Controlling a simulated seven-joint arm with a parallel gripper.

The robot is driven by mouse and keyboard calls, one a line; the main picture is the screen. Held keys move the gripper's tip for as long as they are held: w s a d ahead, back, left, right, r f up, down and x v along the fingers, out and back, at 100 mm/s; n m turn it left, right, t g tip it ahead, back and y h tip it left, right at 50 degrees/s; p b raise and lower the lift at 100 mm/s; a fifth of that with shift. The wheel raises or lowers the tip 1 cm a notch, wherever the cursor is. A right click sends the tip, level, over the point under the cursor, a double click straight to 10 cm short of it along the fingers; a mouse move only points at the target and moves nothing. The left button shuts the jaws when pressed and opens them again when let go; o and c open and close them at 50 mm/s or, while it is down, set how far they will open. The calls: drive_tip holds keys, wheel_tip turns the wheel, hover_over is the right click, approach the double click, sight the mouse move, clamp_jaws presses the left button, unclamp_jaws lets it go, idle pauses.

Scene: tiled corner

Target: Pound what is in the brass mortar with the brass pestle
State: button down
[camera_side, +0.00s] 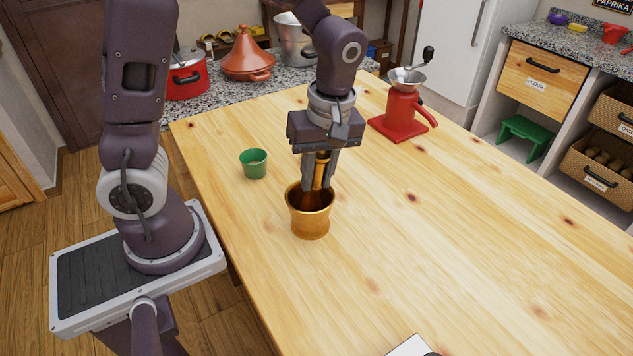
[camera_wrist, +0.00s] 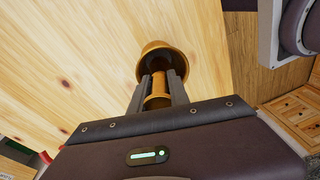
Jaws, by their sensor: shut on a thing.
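The brass mortar (camera_side: 311,222) stands upright on the wooden table, and its rim shows in the wrist view (camera_wrist: 155,47). My gripper (camera_side: 319,184) is directly above the mortar, pointing down, with its fingertips at about the height of the rim. It is shut on the brass pestle (camera_side: 321,168), which is held between the two fingers and also shows in the wrist view (camera_wrist: 158,100). The pestle's lower end reaches into the mortar's mouth. Whether it touches the bottom is hidden, and I cannot make out the contents.
A small green cup (camera_side: 254,171) stands left of the mortar. A red grinder (camera_side: 402,116) stands at the back right of the table. A white item (camera_side: 411,346) lies at the front edge. The table right of the mortar is clear.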

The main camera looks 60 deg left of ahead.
wheel_tip(320, 180, up, 10)
drive_tip(key=shift+r, duration=0.2)
idle(0.7)
idle(0.5)
